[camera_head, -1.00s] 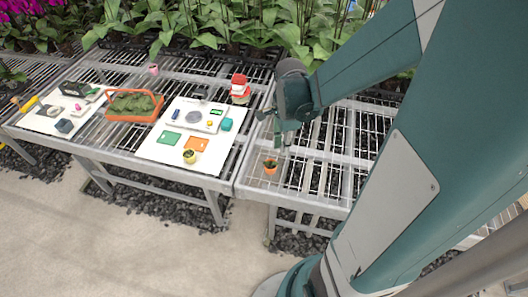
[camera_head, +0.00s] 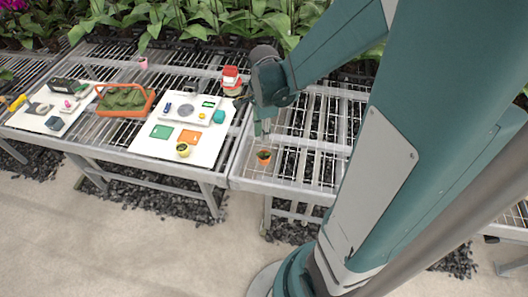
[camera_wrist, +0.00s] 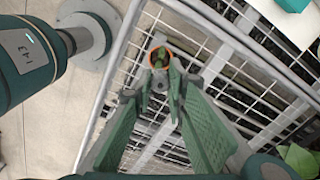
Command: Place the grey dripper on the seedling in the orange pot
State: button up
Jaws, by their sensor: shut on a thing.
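The orange pot (camera_head: 263,160) stands on the wire bench near its front left corner, with a small green seedling (camera_head: 263,153) in it. The pot's orange rim (camera_wrist: 172,51) and the seedling (camera_wrist: 159,57) also show in the wrist view, just beyond my fingertips. My gripper (camera_head: 264,134) points down just above the pot, apart from it as far as I can see. In the wrist view my gripper (camera_wrist: 160,88) is shut on the small grey dripper (camera_wrist: 160,82), which is mostly hidden between the fingers and overlaps the near side of the pot in the picture.
A white board (camera_head: 205,150) on the left bench carries a scale, a green card, an orange card and a yellow pot (camera_head: 183,150). A red and white thing (camera_head: 231,80) stands behind it. An orange basket (camera_head: 125,112) is farther left. The wire bench right of the pot is clear.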

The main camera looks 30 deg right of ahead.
jog(key=shift+f+b, duration=0.55)
jog(key=shift+f, duration=2.05)
jog(key=shift+f+b, duration=0.55)
jog(key=shift+f, duration=1.55)
jog(key=shift+f, duration=0.1)
jog(key=o, duration=0.7)
jog(key=shift+r+p, duration=1.4)
jog(key=shift+r, duration=4.75)
jog(key=shift+a+r, duration=0.1)
